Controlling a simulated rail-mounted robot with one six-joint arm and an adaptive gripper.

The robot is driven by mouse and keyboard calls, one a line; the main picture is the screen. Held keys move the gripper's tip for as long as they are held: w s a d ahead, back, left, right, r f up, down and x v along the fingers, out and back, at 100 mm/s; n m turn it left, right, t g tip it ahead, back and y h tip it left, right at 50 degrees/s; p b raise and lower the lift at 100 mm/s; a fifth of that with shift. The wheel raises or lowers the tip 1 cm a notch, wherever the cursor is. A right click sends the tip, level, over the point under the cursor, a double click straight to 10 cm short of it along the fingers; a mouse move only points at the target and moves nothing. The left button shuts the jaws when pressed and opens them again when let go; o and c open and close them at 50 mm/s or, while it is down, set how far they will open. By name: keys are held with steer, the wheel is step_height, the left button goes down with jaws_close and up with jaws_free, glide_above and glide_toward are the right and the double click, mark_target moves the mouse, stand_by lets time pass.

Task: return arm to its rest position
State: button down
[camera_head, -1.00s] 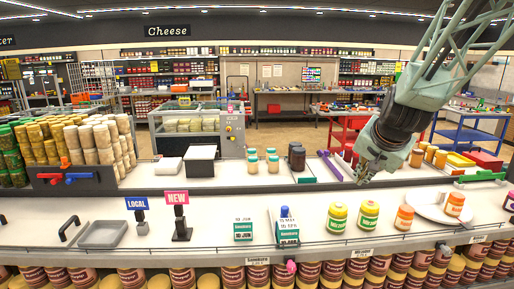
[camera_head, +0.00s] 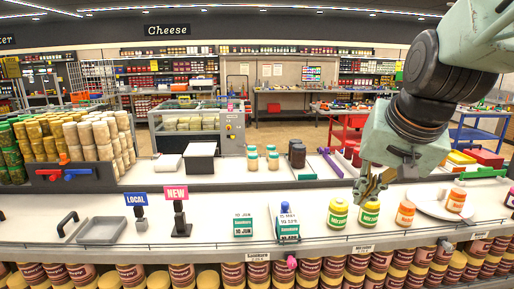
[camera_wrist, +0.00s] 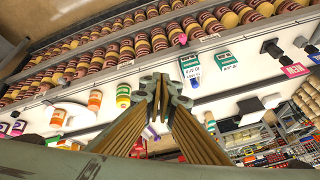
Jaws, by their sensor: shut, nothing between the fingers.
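My gripper (camera_head: 370,188) hangs from my arm at the right of the head view, just above and behind the yellow-green jars on the counter. Its fingers are together with nothing between them. In the wrist view my gripper (camera_wrist: 160,90) shows its brown fingers converging at the middle, over the white counter (camera_wrist: 215,105). A yellow jar with a green label (camera_head: 337,214) stands below and left of the fingertips. A second such jar (camera_head: 369,213) stands directly below them, apart from or in front of the fingers; the exact gap is hard to tell.
Orange-labelled jars (camera_head: 405,213) and a white plate (camera_head: 432,207) stand to the right. A blue-topped date stamper (camera_head: 287,225), a green-white card (camera_head: 243,227), sign stands (camera_head: 179,213) and a grey tray (camera_head: 101,231) stand left. Bare counter (camera_head: 220,210) lies between. Shelved jars (camera_head: 310,271) fill the front below.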

steer(key=s+a+f+n+g+b, duration=0.1)
steer(key=s+n, duration=0.1)
steer(key=s, duration=1.1)
steer(key=s+a+f+n+g+b, duration=0.1)
steer(key=s+a+f+n, duration=0.1)
steer(key=s, duration=1.2)
steer(key=shift+s+f, duration=0.2)
steer(key=shift+s, duration=0.05)
